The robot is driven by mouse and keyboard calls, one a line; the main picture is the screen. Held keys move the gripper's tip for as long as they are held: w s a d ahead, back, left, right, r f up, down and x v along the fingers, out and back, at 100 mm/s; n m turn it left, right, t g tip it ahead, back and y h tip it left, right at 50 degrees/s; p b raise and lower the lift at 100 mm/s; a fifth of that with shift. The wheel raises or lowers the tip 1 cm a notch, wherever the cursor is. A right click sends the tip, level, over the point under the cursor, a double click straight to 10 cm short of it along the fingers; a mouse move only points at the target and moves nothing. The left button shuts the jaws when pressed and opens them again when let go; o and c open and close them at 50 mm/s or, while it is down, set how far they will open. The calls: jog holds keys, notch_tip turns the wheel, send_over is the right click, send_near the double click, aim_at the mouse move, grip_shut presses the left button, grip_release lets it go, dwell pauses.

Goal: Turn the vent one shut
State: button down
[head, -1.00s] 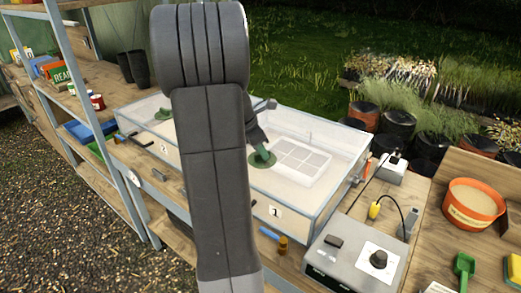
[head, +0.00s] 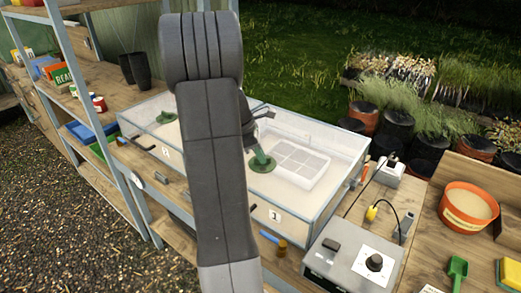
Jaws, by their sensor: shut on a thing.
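Vent one is a green round vent (head: 262,163) on the clear lid of the propagator box labelled 1 (head: 292,222). Its green handle stands up from the lid. My gripper (head: 257,149) is at this handle and shut on it. My own arm hides the left side of the vent and much of the gripper, so the vent's exact turn cannot be told. A second green vent (head: 165,117) sits on the lid of the other box, to the left, with nothing touching it.
A grey control box with a dial (head: 352,265) stands right of box 1. A wired socket block (head: 389,172) and an orange pot (head: 468,206) are farther right. Shelf uprights (head: 100,90) stand at the left. A white tray (head: 297,163) lies inside box 1.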

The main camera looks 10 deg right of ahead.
jog(key=m+p, duration=0.1)
jog(key=m, duration=0.1)
jog(key=m+g+p, duration=0.1)
jog(key=shift+w+r+m, duration=0.15)
jog(key=shift+r+m, duration=0.05)
jog(key=shift+m, duration=0.2)
jog(key=shift+w+d+f+m+g+y+p, duration=0.1)
jog(key=shift+m+g+y+p, duration=0.3)
jog(key=shift+m, duration=0.6)
jog(key=shift+f+m+g+y+p, duration=0.15)
jog(key=shift+m+g+p, duration=0.35)
jog(key=shift+m, duration=0.5)
jog(key=shift+r+y, duration=0.1)
jog(key=shift+y, duration=0.15)
jog(key=c, duration=1.5)
grip_release()
jog(key=b+v, duration=0.1)
jog(key=v, duration=1.2)
jog(key=shift+w+r, duration=0.15)
jog(key=shift+r, duration=0.15)
